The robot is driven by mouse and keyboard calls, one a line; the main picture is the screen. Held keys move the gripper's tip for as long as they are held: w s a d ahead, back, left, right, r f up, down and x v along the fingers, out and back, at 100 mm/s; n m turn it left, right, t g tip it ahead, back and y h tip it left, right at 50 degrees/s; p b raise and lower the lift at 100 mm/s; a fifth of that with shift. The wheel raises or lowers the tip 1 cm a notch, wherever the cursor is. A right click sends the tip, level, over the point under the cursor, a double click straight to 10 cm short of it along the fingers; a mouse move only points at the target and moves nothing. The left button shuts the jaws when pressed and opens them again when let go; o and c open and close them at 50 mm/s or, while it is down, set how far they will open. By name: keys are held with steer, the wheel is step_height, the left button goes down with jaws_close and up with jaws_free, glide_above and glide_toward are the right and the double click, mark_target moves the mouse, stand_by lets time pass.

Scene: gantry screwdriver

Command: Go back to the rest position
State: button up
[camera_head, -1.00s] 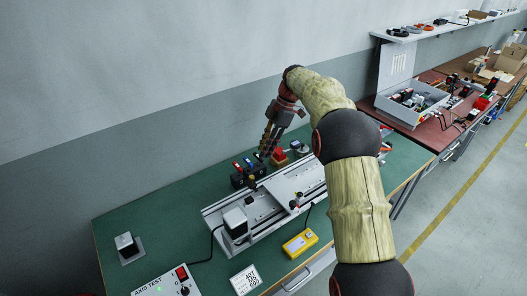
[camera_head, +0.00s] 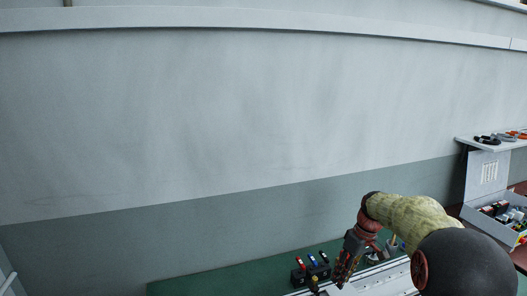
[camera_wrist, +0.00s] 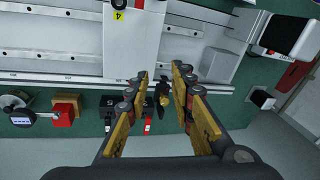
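My gripper (camera_head: 341,277) is at the lower right of the head view, above the green bench, with its fingers pointing down. In the wrist view my gripper (camera_wrist: 163,82) has its two yellow-padded fingers apart, with a gap between the tips and nothing held. A black holder (camera_head: 311,271) with red, blue and dark-handled screwdrivers stands on the bench just left of my gripper. In the wrist view the holder (camera_wrist: 112,104) shows beside and partly behind the fingers. The pale metal gantry (camera_head: 386,281) is cut off at the bottom of the head view.
In the wrist view a red block (camera_wrist: 66,108) and a small device with a display (camera_wrist: 20,118) sit left of the fingers. A grey bin (camera_head: 509,231) of parts and a wall shelf (camera_head: 490,143) are at the right. The wall fills most of the head view.

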steer(key=s+a+r+m+t+h, duration=0.1)
steer(key=s+r, duration=0.3)
steer(key=s, duration=0.7)
steer(key=s+a+r+m+t+h, duration=0.1)
steer(key=s+a+r+m+t, duration=0.2)
steer(key=s, duration=0.9)
steer(key=s+a+r+m+t, duration=0.1)
steer(key=s+a+r+m, duration=0.1)
steer(key=s+r, duration=0.4)
steer(key=s, duration=0.5)
steer(key=shift+s+a+t+h, duration=0.25)
steer(key=shift+a+t+h, duration=0.15)
steer(key=shift+r, duration=0.2)
